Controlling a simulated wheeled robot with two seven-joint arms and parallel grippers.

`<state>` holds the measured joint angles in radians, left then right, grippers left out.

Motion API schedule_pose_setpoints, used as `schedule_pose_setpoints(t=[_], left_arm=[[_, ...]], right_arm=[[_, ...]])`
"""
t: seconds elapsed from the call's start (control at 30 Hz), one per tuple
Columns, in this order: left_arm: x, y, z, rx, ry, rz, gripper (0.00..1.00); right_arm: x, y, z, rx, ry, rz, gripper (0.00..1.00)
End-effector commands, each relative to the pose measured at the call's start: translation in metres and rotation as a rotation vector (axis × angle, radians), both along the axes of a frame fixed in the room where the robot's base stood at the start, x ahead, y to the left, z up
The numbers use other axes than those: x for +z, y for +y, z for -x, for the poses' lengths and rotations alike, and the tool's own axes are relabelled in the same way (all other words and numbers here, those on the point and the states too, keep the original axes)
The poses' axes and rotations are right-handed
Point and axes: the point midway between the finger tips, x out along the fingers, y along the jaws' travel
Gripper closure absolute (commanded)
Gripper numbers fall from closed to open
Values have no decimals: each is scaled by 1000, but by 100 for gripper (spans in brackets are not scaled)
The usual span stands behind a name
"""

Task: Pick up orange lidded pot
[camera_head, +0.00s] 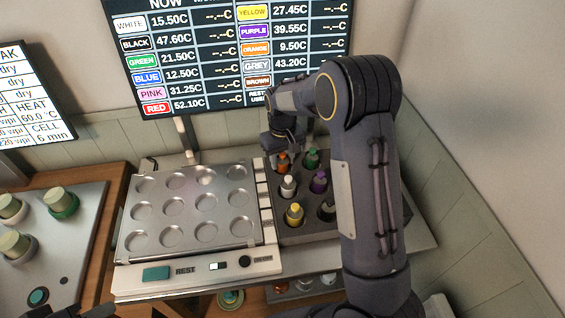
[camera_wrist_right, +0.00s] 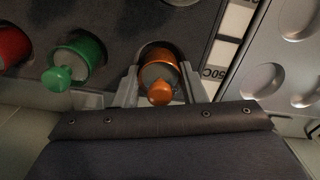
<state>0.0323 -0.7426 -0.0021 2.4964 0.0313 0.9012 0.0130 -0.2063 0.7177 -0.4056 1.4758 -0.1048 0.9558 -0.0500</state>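The orange lidded pot (camera_head: 282,163) sits upright in the back left hole of the dark rack (camera_head: 290,232). It also shows in the right wrist view (camera_wrist_right: 160,77), with its rounded lid toward the camera. My right gripper (camera_head: 283,150) is above and around this pot. In the right wrist view its fingers (camera_wrist_right: 160,88) stand on either side of the pot, apart, with slim gaps beside it. A dark piece of my left gripper (camera_head: 88,312) shows at the bottom left edge; its fingers cannot be made out.
Green (camera_head: 311,158), white (camera_head: 288,186), purple (camera_head: 319,181) and yellow (camera_head: 294,213) pots stand close by in the rack. An empty metal block (camera_head: 190,210) with round wells lies to the left. A screen (camera_head: 225,55) stands behind. My right arm hides the rack's right side.

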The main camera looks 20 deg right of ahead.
Motion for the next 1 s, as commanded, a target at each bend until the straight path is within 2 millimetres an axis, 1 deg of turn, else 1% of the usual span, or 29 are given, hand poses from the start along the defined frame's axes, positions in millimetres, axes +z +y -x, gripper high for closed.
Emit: schedule_pose_setpoints(t=[0.03,0.13,0.4,0.57,0.67,0.7,0.73,0.87,1.0], left_arm=[[0,0,0,0,0,0,64],[0,0,0,0,0,0,64],[0,0,0,0,0,0,64],[-1,0,0,0,0,0,64],[-2,0,0,0,0,0,64],[-2,0,0,0,0,0,64],[-4,0,0,0,0,0,64],[-9,0,0,0,0,0,64],[-13,0,0,0,0,0,64]], right_arm=[[0,0,0,0,0,0,72],[0,0,0,0,0,0,85],[1,0,0,0,-1,0,86],[11,0,-1,0,-3,0,86],[24,0,-1,1,-5,0,86],[32,0,-1,1,-7,0,86],[37,3,1,3,-6,-1,86],[63,21,17,6,-8,-3,86],[95,41,37,6,-7,-3,86]])
